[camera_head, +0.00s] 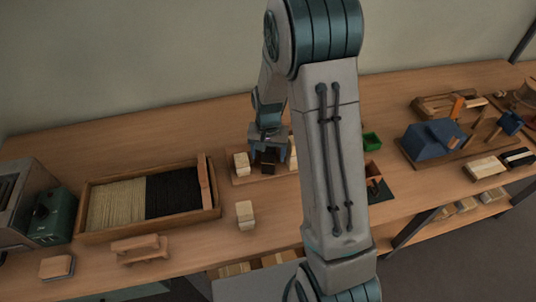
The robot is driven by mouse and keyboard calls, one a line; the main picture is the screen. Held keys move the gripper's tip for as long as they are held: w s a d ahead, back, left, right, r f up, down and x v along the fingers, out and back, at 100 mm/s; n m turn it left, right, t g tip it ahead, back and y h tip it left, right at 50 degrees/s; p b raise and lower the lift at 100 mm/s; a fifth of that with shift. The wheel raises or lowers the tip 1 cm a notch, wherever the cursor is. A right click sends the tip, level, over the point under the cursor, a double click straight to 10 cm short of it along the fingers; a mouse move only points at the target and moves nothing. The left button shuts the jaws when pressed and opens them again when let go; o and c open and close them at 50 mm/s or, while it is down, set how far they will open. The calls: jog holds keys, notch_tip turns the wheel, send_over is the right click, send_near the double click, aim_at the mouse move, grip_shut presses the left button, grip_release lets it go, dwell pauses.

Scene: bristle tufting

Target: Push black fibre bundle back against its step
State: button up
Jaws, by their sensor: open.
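A small dark block, which looks like the black fibre bundle (268,156), sits on a low wooden board (250,179) near the middle of the bench. My gripper (269,155) is over it, pointing down, with its open jaws at or around the bundle. I cannot tell whether the fingers touch it. A cream block (242,164) stands on the board just left of the gripper. Another pale piece (293,152) shows at the right, partly behind my arm. The step is too small and too covered to make out.
A wooden tray (150,225) of tan and black fibre lies to the left. A loose cream block (244,214) stands in front of the board. A small green bin (371,141) and a blue machine (433,139) are to the right. My arm hides the bench's centre right.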

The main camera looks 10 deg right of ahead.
jog(key=shift+f, duration=0.85)
jog(key=c, duration=1.1)
jog(key=shift+w+r, duration=0.15)
jog(key=shift+w, duration=0.8)
jog(key=o, duration=1.1)
jog(key=shift+w+a, duration=0.1)
notch_tip(320, 180, up, 14)
jog(key=b, duration=0.1)
